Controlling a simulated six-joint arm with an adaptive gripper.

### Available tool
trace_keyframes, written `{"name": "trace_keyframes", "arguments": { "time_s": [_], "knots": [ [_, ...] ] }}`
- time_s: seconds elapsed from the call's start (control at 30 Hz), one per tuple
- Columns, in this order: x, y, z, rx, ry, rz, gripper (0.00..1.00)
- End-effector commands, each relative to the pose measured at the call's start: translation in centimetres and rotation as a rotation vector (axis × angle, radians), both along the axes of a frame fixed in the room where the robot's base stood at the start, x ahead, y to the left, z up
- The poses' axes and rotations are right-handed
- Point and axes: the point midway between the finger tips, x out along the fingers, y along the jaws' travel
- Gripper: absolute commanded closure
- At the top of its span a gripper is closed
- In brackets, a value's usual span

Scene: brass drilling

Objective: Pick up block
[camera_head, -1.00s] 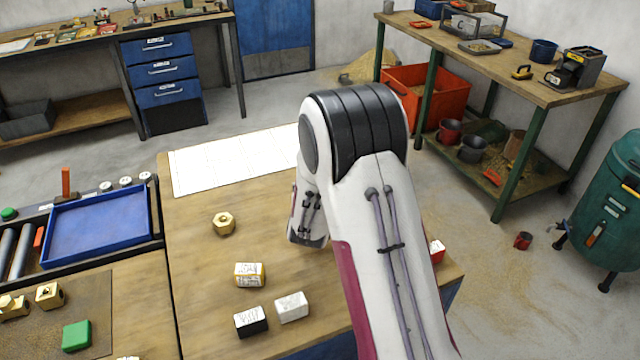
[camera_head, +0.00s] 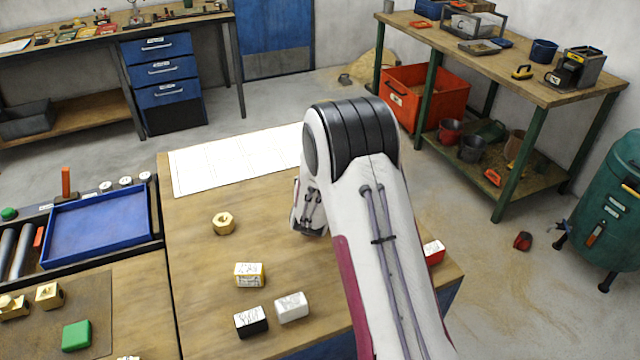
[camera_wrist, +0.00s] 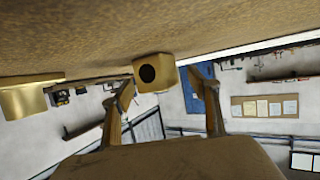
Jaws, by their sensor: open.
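Several small blocks lie on the wooden table: a brass block with a white top (camera_head: 249,275), a black block with a white top (camera_head: 251,321), a white block (camera_head: 292,307) and a red block (camera_head: 433,252) partly behind my arm. A brass hexagonal piece with a hole (camera_head: 223,223) lies farther back. In the wrist view my gripper (camera_wrist: 167,90) is open and empty. A brass piece with a dark hole (camera_wrist: 155,73) shows beyond and between its fingertips, apart from them. Another brass-coloured piece (camera_wrist: 28,98) is at the left. In the head view my gripper is hidden behind my arm.
A white sheet (camera_head: 230,163) lies at the table's back. A blue tray (camera_head: 98,228) is at the left, with a green block (camera_head: 76,336) in front of it. The table's middle around the hexagonal piece is clear.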

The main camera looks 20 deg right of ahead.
Motion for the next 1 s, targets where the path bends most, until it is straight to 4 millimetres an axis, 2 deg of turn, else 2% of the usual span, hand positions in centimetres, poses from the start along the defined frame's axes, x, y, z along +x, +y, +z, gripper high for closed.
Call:
{"name": "trace_keyframes", "arguments": {
  "time_s": [0.5,0.57,0.73,0.77,1.0],
  "knots": [
    [0.04,-0.02,-0.06,0.000,0.001,0.000,0.40],
    [0.05,-0.01,-0.06,0.000,0.001,0.000,0.53],
    [0.04,-0.02,-0.07,0.000,0.001,0.000,0.97],
    [0.04,-0.02,-0.07,0.000,0.001,0.000,1.00],
    [0.11,-0.06,0.10,-0.001,-0.003,0.000,1.00]
  ]
}}
